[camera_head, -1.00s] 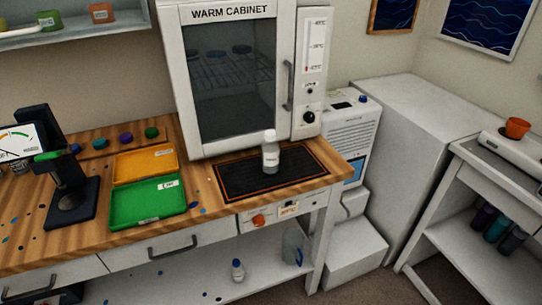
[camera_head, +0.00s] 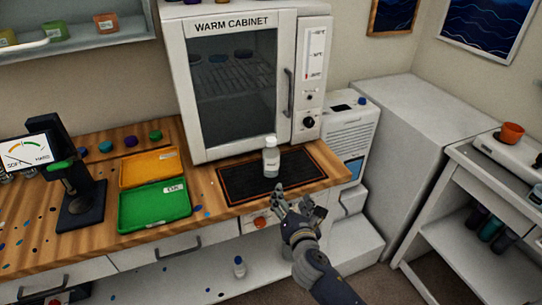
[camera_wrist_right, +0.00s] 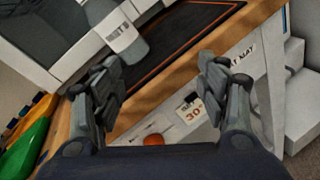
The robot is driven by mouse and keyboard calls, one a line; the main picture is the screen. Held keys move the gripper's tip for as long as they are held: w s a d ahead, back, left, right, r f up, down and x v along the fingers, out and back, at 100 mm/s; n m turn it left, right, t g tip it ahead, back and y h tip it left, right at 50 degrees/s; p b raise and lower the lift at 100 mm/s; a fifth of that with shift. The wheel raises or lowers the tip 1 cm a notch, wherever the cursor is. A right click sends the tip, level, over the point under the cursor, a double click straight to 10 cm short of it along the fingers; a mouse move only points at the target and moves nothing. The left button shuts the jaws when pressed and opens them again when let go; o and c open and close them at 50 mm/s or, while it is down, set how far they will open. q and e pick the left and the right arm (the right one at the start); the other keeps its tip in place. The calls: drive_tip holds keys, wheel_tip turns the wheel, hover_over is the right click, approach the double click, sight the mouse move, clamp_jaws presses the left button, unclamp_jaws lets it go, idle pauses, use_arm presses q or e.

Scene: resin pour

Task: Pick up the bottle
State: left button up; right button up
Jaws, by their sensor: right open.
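A white-capped bottle (camera_head: 271,158) with a pale label stands upright on the black mat (camera_head: 238,187) in front of the warm cabinet. My right gripper (camera_head: 291,199) is open and empty at the table's front edge, below and a little right of the bottle, apart from it. In the right wrist view the bottle (camera_wrist_right: 121,32) shows ahead, tilted in the picture, between and beyond the open fingers (camera_wrist_right: 160,88). My left gripper is not in view.
The warm cabinet (camera_head: 236,90) stands right behind the mat. A green tray (camera_head: 154,206) and an orange tray (camera_head: 150,168) lie to the left, near a gauge stand (camera_head: 80,190).

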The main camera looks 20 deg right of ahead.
sight(273, 160)
drive_tip(key=w+r+n, duration=0.2)
drive_tip(key=w, duration=0.1)
drive_tip(key=w+a+r+n+t+y, duration=0.1)
drive_tip(key=w+r+n, duration=0.1)
drive_tip(key=w, duration=0.2)
drive_tip(key=w+r+n+t, duration=0.1)
drive_tip(key=w+n, duration=0.2)
drive_tip(key=shift+w+a+r, duration=0.2)
drive_tip(key=shift+r, duration=0.2)
drive_tip(key=w, duration=0.4)
drive_tip(key=shift+d+f, duration=0.2)
drive_tip(key=shift+s+r, duration=0.1)
drive_tip(key=c, duration=1.3)
